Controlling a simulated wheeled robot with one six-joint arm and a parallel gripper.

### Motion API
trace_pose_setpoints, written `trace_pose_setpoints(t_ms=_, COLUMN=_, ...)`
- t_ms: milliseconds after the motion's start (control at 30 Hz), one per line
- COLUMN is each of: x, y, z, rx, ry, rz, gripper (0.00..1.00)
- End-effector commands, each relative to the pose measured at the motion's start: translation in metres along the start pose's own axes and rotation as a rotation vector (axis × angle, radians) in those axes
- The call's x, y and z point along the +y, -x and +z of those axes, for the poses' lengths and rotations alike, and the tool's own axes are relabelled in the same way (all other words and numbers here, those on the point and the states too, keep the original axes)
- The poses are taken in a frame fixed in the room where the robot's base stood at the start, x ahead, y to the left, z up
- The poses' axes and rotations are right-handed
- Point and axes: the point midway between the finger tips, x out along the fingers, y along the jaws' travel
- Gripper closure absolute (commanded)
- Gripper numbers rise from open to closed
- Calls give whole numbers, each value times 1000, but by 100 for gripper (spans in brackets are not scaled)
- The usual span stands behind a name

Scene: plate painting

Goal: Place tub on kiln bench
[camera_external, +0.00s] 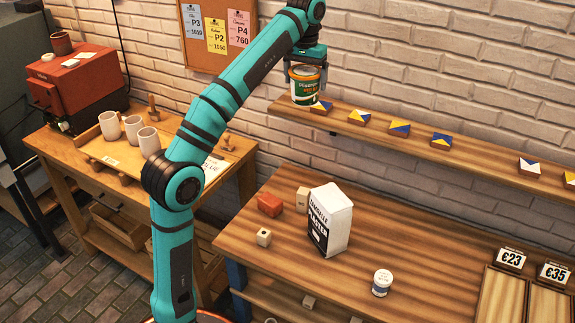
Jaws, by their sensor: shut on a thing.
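My gripper (307,64) is shut on a tub (305,86) with a white, dark green and orange label. It holds the tub upright at the left end of the wall shelf (375,131). I cannot tell whether the tub's base touches the shelf or hangs just above it. The kiln bench (70,150) is the wooden table at the left, with a red kiln (72,82) at its back. It lies well to the left of my gripper. Part of this bench is hidden behind my arm.
Several pale cups (109,126) stand on a board on the kiln bench. Patterned tiles (400,129) line the shelf. The front workbench (400,235) holds a plaster bag (329,220), a small white jar (382,283), blocks and price signs (510,259).

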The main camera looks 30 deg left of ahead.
Motion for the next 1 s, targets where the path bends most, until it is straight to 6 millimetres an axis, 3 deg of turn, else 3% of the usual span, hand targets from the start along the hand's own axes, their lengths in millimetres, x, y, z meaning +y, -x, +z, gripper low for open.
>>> trace_pose_setpoints(t_ms=267, x=-75, y=-15, z=-29, rx=-21, ry=178, rz=-8, gripper=60)
trace_pose_setpoints(t_ms=600, x=-170, y=-58, z=-63, rx=-21, ry=398, rz=-11, gripper=60)
trace_pose_setpoints(t_ms=1000, x=-269, y=-111, z=-80, rx=-19, ry=604, rz=-13, gripper=60)
